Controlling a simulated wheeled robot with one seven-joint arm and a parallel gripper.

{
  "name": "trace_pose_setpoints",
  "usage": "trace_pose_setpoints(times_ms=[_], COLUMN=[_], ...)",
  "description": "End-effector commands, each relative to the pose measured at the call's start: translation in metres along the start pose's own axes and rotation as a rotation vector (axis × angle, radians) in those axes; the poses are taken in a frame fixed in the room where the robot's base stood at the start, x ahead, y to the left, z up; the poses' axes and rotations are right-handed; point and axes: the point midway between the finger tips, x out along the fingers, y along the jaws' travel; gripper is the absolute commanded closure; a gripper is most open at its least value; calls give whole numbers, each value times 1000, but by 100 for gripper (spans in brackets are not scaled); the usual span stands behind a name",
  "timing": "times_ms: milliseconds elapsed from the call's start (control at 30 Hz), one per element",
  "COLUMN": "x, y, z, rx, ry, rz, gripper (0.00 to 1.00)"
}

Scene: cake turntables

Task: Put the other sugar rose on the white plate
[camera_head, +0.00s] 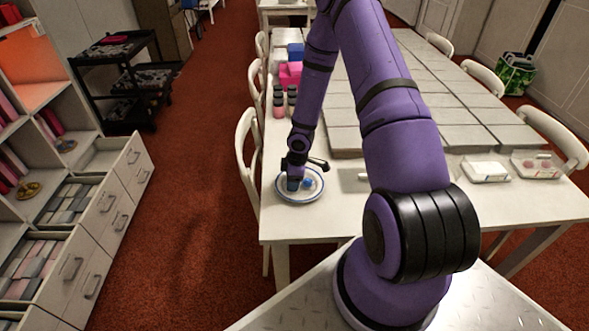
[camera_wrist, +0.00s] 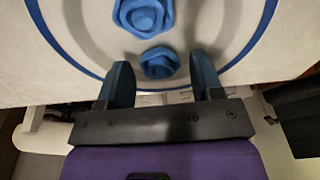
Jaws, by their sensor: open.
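The white plate (camera_head: 283,193) with a blue rim lies near the front left corner of the table; it also fills the top of the wrist view (camera_wrist: 88,30). Two blue sugar roses are over the plate in the wrist view. One rose (camera_wrist: 145,15) sits farther from my gripper. The other rose (camera_wrist: 159,62) is between my fingertips, with a gap on each side. My gripper (camera_wrist: 160,70) is open and low at the plate. In the head view one blue rose (camera_head: 308,183) shows beside my gripper (camera_head: 294,183); the other is hidden there.
The white table (camera_head: 330,216) has bare room in front of the plate. Two small white boxes or stands (camera_head: 485,171) are at the right. Small jars (camera_head: 279,108) and a pink box (camera_head: 290,74) stand behind the plate. Chairs (camera_head: 244,150) line the left edge.

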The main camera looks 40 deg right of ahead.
Motion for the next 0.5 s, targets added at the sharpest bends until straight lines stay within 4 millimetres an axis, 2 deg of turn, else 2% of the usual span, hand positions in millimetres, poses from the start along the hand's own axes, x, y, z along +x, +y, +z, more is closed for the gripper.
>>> trace_pose_setpoints(times_ms=[167, 500], x=[-21, -74], y=[1, 1], z=[0, 1], rx=[3, 4], ry=[2, 1], rz=[2, 3], gripper=[40, 40])
